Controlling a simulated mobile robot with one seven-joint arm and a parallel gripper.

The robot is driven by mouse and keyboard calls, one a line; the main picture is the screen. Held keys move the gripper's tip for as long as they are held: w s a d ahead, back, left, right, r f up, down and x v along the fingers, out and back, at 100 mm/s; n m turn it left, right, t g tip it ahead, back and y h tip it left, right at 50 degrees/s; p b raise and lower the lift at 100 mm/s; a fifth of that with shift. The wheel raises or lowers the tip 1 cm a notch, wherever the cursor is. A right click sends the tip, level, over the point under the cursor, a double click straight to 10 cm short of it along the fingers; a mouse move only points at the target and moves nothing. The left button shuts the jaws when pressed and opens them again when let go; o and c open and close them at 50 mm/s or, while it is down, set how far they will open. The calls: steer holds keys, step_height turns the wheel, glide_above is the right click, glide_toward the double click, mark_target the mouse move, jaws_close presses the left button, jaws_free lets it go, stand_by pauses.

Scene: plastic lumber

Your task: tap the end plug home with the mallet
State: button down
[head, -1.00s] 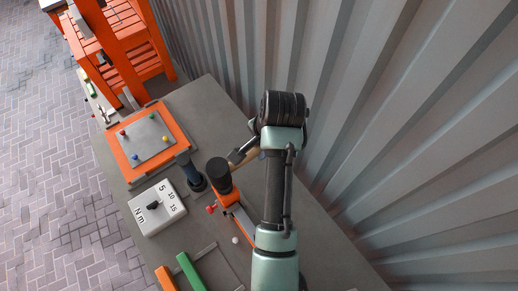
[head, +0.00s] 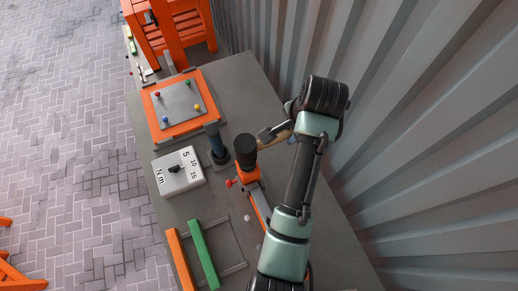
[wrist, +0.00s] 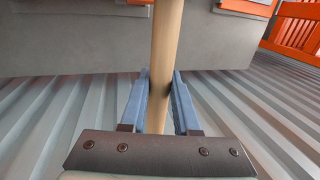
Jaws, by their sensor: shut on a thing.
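My gripper (wrist: 158,85), with its two blue fingers, is shut on the tan wooden handle of the mallet (wrist: 165,40) in the wrist view. In the head view my gripper (head: 274,132) is small and partly hidden by my arm. The mallet's black cylindrical head (head: 245,148) shows just left of it, over the far end of an orange plastic board (head: 261,206). I cannot tell whether the head touches the board's end. I cannot make out the end plug; the mallet head may hide it.
A white torque box (head: 179,171) and a blue-handled tool (head: 215,140) stand to the left. Behind them is an orange-edged plate with coloured knobs (head: 178,106). A green bar (head: 204,254) and an orange bar (head: 181,259) lie in front. A corrugated wall (head: 420,140) rises close on the right.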

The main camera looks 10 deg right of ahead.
steer(key=shift+f+b, duration=0.85)
steer(key=shift+f, duration=1.15)
step_height(320, 180, up, 2)
steer(key=shift+r+p, duration=0.1)
steer(key=shift+p, duration=0.85)
steer(key=shift+r, duration=0.95)
steer(key=shift+f, duration=0.25)
